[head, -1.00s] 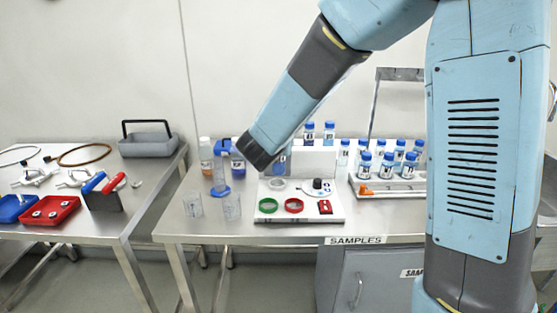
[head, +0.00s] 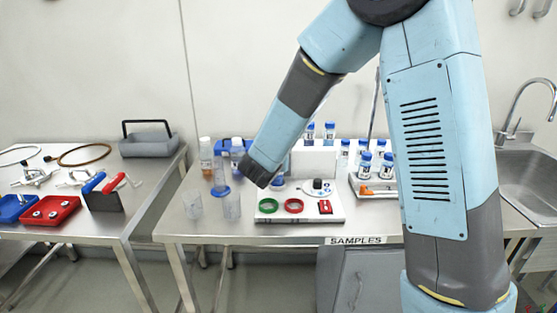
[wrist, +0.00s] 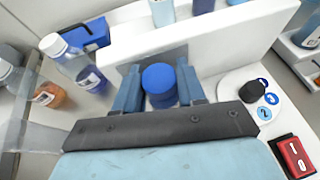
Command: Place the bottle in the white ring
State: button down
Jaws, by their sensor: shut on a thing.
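The bottle (wrist: 160,78) shows in the wrist view as a blue cap with a little of the body below it, between the two blue fingers of my gripper (wrist: 159,88). My gripper is shut on it, in front of a white upright panel. In the head view my gripper (head: 271,178) is low over the back left of the white board (head: 330,214), largely behind my wrist. The white ring is not clearly visible now; my gripper and wrist cover that part of the board. I cannot tell whether the bottle touches the board.
A green ring (head: 268,205), a red ring (head: 294,206) and a red switch block (head: 325,207) sit at the board's front. Clear beakers (head: 231,207) and a blue-based cylinder (head: 220,175) stand left. Blue-capped bottles (head: 365,162) stand in a rack at the right.

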jog(key=shift+f, duration=0.1)
jog(key=c, duration=0.7)
grip_release()
jog(key=shift+o, duration=0.2)
jog(key=shift+s+a+r, duration=0.1)
jog(key=shift+s+r, duration=0.15)
jog(key=shift+s, duration=0.05)
jog(key=v, duration=1.1)
jog(key=shift+s, duration=0.25)
